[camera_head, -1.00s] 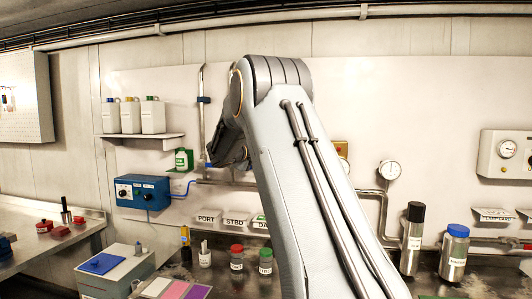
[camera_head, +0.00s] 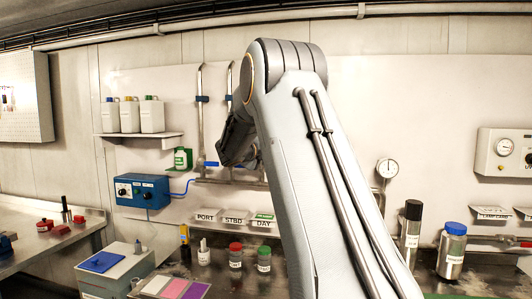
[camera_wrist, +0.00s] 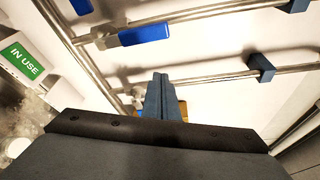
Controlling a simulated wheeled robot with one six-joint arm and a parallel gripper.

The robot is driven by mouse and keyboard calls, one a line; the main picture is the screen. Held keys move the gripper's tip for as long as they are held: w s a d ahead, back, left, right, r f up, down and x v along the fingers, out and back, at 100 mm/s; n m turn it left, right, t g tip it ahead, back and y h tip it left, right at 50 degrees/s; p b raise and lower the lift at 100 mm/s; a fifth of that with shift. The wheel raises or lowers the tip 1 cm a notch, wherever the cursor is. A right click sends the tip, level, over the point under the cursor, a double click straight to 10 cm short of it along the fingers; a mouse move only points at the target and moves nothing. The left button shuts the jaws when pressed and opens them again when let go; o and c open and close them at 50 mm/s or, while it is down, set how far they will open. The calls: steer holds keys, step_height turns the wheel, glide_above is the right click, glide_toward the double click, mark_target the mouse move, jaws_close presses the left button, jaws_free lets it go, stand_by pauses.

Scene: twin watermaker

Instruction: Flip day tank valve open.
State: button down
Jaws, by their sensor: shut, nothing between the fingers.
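My gripper (camera_wrist: 160,95) is shut and empty in the wrist view, its fingers close in front of a pipe branch on the wall. A bit of orange (camera_wrist: 183,112) shows just behind the fingers; the fingers hide most of it, and I cannot tell whether it is the day tank valve's handle. A blue valve handle (camera_wrist: 145,35) lies roughly along the neighbouring branch. Part of another blue handle (camera_wrist: 82,5) shows at the top edge. In the head view, the DAY label (camera_head: 264,223) is left of my arm, which hides the wall above and beside it; fingertips are hidden there.
A green IN USE sign (camera_wrist: 25,60) is left of the fingers. Blue pipe clamps (camera_wrist: 262,65) stand out on the branches. PORT (camera_head: 205,216) and STBD (camera_head: 234,219) labels sit left of DAY. Bottles with red (camera_head: 236,257) and green (camera_head: 264,258) caps stand on the counter below.

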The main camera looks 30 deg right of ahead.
steer(key=f+b+v, duration=0.1)
steer(key=b+v, duration=0.1)
steer(key=v, duration=0.6)
steer(key=shift+w+a+f+b, duration=0.2)
steer(key=shift+a+b, duration=0.15)
steer(key=shift+a, duration=0.25)
